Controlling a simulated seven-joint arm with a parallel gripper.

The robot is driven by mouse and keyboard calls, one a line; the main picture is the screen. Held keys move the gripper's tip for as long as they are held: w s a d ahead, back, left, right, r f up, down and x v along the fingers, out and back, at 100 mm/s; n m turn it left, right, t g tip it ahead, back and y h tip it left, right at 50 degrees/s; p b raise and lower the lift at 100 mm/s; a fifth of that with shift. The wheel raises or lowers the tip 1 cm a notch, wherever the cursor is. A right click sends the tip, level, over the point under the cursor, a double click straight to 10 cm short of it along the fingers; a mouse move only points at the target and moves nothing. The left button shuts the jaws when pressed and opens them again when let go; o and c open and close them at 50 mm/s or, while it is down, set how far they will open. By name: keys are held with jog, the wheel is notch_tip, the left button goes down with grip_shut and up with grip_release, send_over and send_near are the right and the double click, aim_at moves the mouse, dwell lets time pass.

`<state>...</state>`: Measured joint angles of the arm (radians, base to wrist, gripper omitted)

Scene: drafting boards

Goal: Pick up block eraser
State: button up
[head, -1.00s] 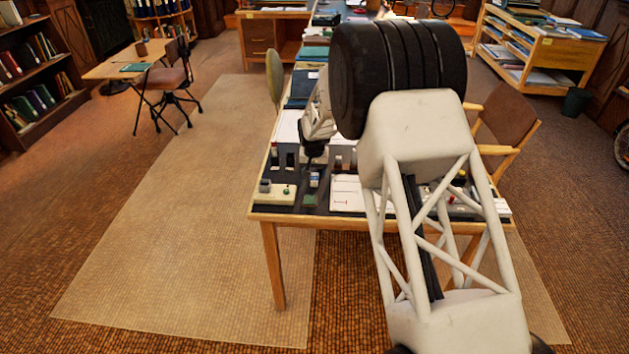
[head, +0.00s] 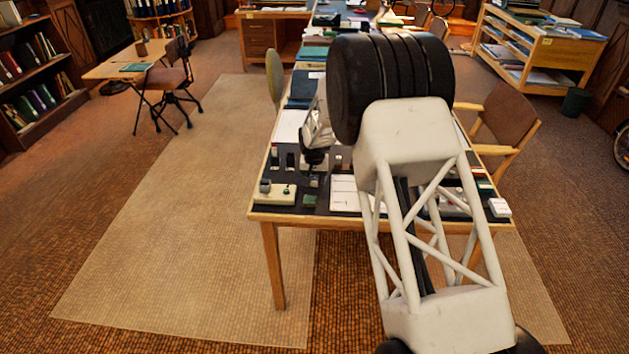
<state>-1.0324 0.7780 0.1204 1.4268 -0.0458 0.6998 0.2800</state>
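My gripper (head: 314,162) shows small and dark at the end of my arm, low over the left front part of the desk. Its fingers point down among the small items there, and I cannot tell whether they are open or shut. A small pale item (head: 314,181) shows just below the fingertips; it may be the block eraser, but it is too small to be sure. Whether the fingers touch it is unclear. A white block-like item (head: 499,207) lies at the desk's front right corner and could also be an eraser.
The wooden desk (head: 384,224) has a dark top crowded with small items. A cream device (head: 274,194) sits at its front left corner, and a white sheet (head: 344,193) lies right of the gripper. My arm hides much of the desk's right half. A brown chair (head: 507,121) stands at right.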

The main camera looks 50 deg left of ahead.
aim_at(315, 176)
jog(key=c, duration=0.9)
jog(key=shift+r, duration=0.1)
jog(key=shift+r, duration=0.7)
notch_tip(315, 176, up, 2)
jog(key=shift+r, duration=0.1)
jog(key=s+d, duration=0.2)
jog(key=d, duration=0.2)
jog(key=s+d+r, duration=0.1)
jog(key=s+d, duration=0.2)
jog(key=d, duration=0.2)
jog(key=s+d, duration=0.3)
jog(key=d, duration=0.1)
jog(key=shift+s+d+r, duration=0.15)
jog(key=shift+s+d, duration=0.1)
